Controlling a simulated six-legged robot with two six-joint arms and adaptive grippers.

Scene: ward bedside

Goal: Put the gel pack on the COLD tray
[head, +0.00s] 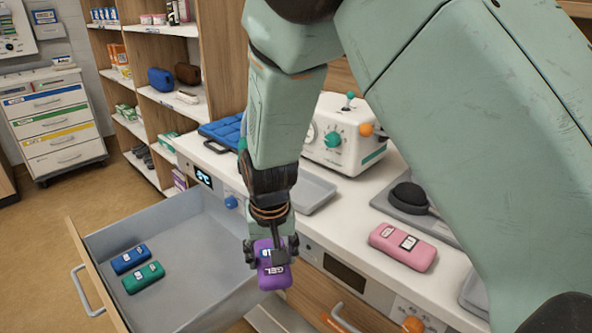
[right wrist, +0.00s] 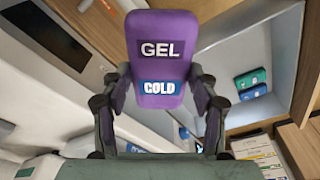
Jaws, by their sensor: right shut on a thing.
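The purple gel pack (head: 273,273) is in my right gripper (head: 270,252), above the right side of the open drawer, near the counter's front. In the right wrist view the gel pack (right wrist: 161,60) faces me with "GEL" and "COLD" labels, and the fingers of my right gripper (right wrist: 161,95) hold its two sides. A grey tray (head: 318,192) lies on the counter behind my right arm, partly hidden by it. No label saying COLD is readable on any tray. My left gripper does not show.
The open grey drawer (head: 190,290) holds a blue pack (head: 131,259) and a green pack (head: 143,278). A pink pack (head: 403,246) lies on the white counter (head: 365,205). Behind it, a black object (head: 410,195) rests on another tray. A white machine (head: 345,135) stands at the back.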

